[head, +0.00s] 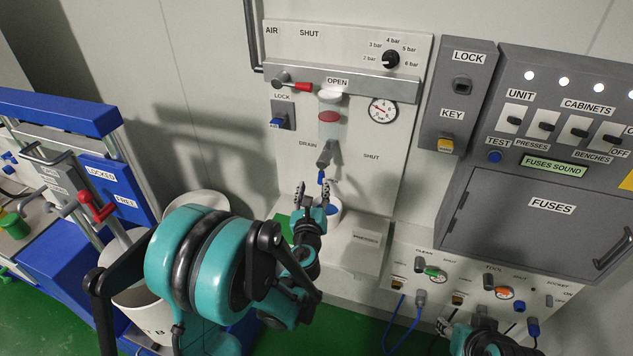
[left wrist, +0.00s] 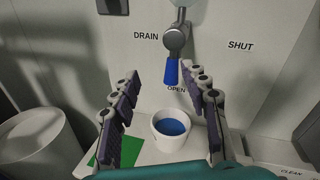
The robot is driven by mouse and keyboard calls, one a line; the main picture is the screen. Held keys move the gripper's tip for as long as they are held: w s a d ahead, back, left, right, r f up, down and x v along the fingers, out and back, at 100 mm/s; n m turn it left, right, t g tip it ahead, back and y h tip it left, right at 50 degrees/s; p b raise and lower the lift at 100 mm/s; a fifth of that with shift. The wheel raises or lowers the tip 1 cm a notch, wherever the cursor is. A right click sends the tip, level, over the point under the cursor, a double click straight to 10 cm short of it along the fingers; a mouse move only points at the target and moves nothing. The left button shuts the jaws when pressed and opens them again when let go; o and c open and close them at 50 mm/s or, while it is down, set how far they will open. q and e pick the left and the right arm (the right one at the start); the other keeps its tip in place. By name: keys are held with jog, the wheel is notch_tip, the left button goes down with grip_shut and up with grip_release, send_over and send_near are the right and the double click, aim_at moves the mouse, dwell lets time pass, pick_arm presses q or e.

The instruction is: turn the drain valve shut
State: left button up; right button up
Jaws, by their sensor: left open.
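The drain valve (head: 325,153) is a grey metal body below the clear bowl on the air panel. Its blue handle (left wrist: 171,74) hangs down towards the OPEN label in the left wrist view, with SHUT printed to the right. My left gripper (left wrist: 165,84) is open and empty, its fingers spread below and either side of the handle. The handle appears between the fingertips there, but I cannot tell how far beyond them it is. In the head view the left gripper (head: 312,195) is just below the valve. Part of my right arm shows at the lower right.
A white cup with blue inside (left wrist: 171,128) stands on the ledge below the valve, near a green patch (left wrist: 118,149). A red-handled air lever (head: 303,87) and pressure gauge (head: 383,110) are above. The socket panel (head: 468,262) is at lower right.

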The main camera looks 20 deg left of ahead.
aim_at(322, 176)
pick_arm(q)
jog(key=w+m, duration=0.1)
jog(key=w, duration=0.1)
jog(key=w+f+m, duration=0.1)
jog(key=w, duration=0.2)
jog(key=w+m+h, duration=0.1)
jog(key=w, duration=0.2)
jog(key=shift+d+f+m+t+b, duration=0.1)
jog(key=shift+f+m+t+b, duration=0.15)
jog(key=shift+m+t+b, duration=0.1)
jog(key=shift+s, duration=0.1)
grip_shut()
